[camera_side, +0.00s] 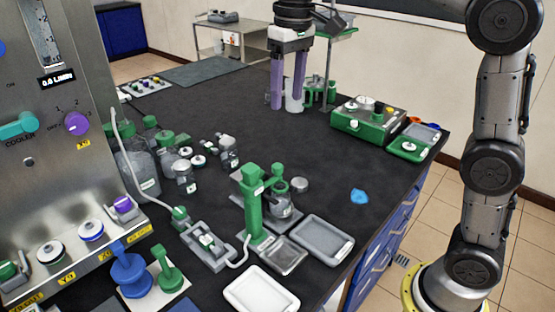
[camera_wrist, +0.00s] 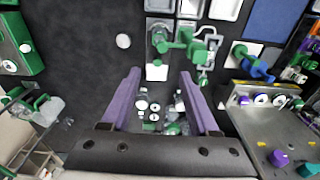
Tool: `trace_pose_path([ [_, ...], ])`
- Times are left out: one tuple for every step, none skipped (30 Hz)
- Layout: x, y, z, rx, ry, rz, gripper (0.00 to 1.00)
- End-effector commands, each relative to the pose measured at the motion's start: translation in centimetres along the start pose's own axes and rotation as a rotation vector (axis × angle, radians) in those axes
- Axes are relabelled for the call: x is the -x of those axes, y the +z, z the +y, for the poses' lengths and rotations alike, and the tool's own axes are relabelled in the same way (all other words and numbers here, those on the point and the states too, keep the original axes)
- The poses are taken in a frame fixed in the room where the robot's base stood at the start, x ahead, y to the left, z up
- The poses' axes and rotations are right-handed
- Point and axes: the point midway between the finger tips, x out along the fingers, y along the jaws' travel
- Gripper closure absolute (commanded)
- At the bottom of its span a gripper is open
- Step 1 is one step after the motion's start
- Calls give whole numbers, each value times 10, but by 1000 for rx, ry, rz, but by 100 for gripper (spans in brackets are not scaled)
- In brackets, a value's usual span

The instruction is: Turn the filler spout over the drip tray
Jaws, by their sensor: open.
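A green filler column (camera_side: 252,205) stands near the front of the dark bench in the side view. A short green spout (camera_side: 268,184) reaches from it to the right, above a small glass flask (camera_side: 282,206). The green filler also shows in the wrist view (camera_wrist: 186,38), ahead of my fingers. A shallow metallic tray, seemingly the drip tray (camera_side: 284,258), lies at the column's foot, and the spout is not over it. My gripper (camera_side: 287,98) is open and empty, its purple fingers pointing down above the far part of the bench. Both fingers show in the wrist view (camera_wrist: 159,75).
A grey tray (camera_side: 322,240) and a white tray (camera_side: 260,291) flank the metallic one. Bottles and jars (camera_side: 183,165) crowd the left, beside the control panel (camera_side: 50,110). A green device (camera_side: 367,120) stands at the right. The bench middle is mostly clear.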

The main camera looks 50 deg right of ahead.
Motion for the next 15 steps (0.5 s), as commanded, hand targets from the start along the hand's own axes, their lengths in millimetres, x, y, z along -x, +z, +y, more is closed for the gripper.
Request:
trace_pose_path([
  [-10,-9,-3,5,1,-17,39],
  [-15,-12,-4,7,2,-28,39],
  [-21,-15,-5,9,4,-41,39],
  [-25,-16,-6,11,5,-50,39],
  [-28,-16,-6,12,5,-56,39],
  [-31,-17,-7,13,6,-63,39],
  [-33,-17,-8,14,6,-66,39],
  [-35,-17,-8,15,7,-68,39],
  [-38,-16,-8,16,7,-68,39],
  [-41,-16,-8,16,7,-68,39],
  [-44,-16,-8,15,7,-68,39],
  [-50,-15,-8,15,7,-69,39],
  [-55,-15,-8,15,7,-69,39],
  [-60,-14,-8,15,7,-69,39],
  [-68,-13,-7,15,7,-70,39],
])
